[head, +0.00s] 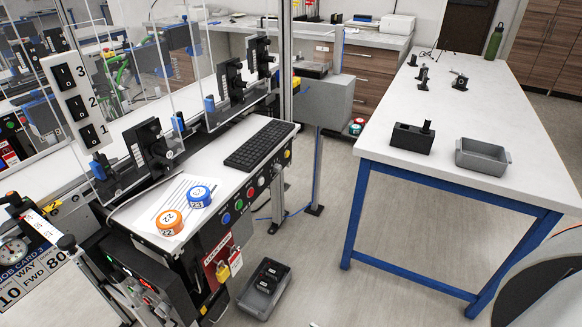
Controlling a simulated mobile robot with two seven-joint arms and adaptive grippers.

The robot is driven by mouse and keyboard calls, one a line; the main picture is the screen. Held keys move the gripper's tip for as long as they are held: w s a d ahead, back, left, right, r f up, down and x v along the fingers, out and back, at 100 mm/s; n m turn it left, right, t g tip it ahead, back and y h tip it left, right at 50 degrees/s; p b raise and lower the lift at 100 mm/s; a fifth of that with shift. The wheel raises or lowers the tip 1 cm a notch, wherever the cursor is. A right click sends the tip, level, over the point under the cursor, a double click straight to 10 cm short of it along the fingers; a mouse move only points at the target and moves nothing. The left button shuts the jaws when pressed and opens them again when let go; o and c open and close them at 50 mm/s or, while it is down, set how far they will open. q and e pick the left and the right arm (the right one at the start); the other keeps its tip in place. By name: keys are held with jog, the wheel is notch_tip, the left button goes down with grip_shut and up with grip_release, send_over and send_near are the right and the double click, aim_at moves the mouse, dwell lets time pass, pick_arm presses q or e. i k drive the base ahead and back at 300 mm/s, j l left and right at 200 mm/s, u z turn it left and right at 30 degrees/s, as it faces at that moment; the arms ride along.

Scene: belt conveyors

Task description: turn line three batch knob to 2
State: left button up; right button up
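A white panel (57,62) at upper left carries black switches in a column beside the numerals 3, 2 and 1. The switch by the 3 (64,76) is the top one; its setting is too small to read. A round dial (12,251) shows at the lower left edge, above a card reading "JOB CARD 3" (28,272), cut off by the frame. I cannot tell which part is the line three batch knob, and no pointer set to 2 is readable. Neither of my grippers shows in the head view.
A clear guard stands before the conveyors. The control desk holds a keyboard (259,145), an orange puck (169,221), a blue puck (199,196) and buttons along its front edge. A grey bin (250,304) lies on the floor.

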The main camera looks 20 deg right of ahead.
aim_at(278, 169)
jog(key=l+u, duration=0.15)
jog(key=l, duration=1.85)
